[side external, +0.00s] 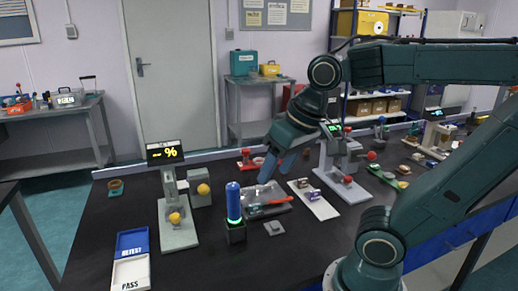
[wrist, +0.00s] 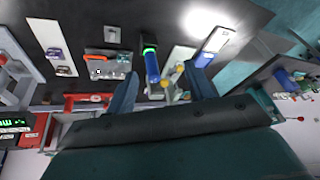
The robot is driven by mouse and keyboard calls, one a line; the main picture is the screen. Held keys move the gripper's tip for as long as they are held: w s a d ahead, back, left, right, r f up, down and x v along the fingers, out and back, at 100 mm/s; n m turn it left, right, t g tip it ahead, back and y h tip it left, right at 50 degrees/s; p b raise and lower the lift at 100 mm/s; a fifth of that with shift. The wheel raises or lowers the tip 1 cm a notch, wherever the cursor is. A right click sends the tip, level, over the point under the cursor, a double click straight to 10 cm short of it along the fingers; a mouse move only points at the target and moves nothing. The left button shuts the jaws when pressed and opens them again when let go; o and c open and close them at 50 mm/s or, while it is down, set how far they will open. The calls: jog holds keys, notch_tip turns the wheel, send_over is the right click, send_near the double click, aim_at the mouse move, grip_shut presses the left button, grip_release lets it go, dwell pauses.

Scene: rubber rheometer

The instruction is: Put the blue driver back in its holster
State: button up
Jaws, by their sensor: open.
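The blue driver (side external: 233,200) stands upright in the black square holster (side external: 236,234) near the front middle of the bench, with a green glowing ring low on it. In the wrist view the driver (wrist: 152,68) shows beyond and between my fingers, with the green ring and dark holster (wrist: 149,39) at its far end. My gripper (side external: 262,168) is open and empty, above and behind the driver to its right, apart from it. Both fingers (wrist: 161,76) show in the wrist view, nothing between them in contact. How deep the driver sits is hidden by the holster walls.
A gauge with a % display (side external: 167,152) stands left of the holster. Blue and white trays (side external: 131,272) lie at front left. A grey tray with a red-handled tool (side external: 270,204), a white sample strip (side external: 314,204) and a small block (side external: 274,228) lie right of it.

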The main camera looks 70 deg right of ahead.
jog(key=s+n, duration=0.2)
jog(key=s+f+n+t, duration=0.1)
jog(key=shift+a, duration=0.4)
dwell(1.0)
